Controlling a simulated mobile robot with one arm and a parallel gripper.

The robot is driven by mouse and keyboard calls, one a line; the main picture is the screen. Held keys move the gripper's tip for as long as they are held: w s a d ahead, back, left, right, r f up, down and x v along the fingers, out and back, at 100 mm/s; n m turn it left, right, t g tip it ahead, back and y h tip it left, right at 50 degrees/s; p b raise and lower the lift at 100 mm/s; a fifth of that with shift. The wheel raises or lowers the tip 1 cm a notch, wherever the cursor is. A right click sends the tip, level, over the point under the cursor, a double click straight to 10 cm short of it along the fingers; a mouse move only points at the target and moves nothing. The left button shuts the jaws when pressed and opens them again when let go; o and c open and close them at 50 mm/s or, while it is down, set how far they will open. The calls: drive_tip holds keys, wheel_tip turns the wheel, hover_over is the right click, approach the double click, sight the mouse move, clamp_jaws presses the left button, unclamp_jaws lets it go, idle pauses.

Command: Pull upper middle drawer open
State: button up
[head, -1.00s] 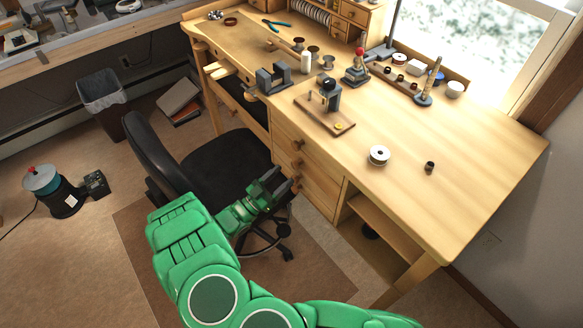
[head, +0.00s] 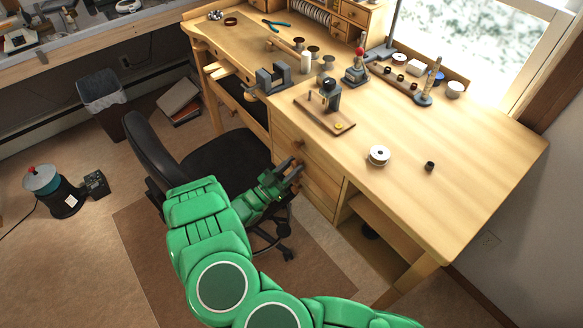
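The wooden workbench has a stack of drawers with round knobs under its top. The top drawer (head: 284,136) looks shut, and its knob (head: 297,146) shows. The upper middle drawer (head: 313,173) is just below it and also looks shut. My green gripper (head: 295,168) is in front of this drawer, its dark fingers pointing at the drawer front. The fingers are apart, so it is open. It covers the area of the drawer's knob, and I cannot tell whether the knob is between the fingers. The lower drawers are partly hidden by my gripper.
A black office chair (head: 150,160) stands left of the drawers, close to my arm. The benchtop (head: 450,145) above holds a vise (head: 272,80), a wooden tool base (head: 340,126) and a white spool (head: 378,155). An open shelf (head: 385,230) is right of the drawers.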

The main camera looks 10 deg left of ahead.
clamp_jaws()
drive_tip(key=s+a, duration=0.9)
drive_tip(key=a, duration=0.1)
drive_tip(key=shift+s, duration=0.4)
drive_tip(key=o, duration=0.7)
unclamp_jaws()
drive_tip(key=shift+d, duration=0.1)
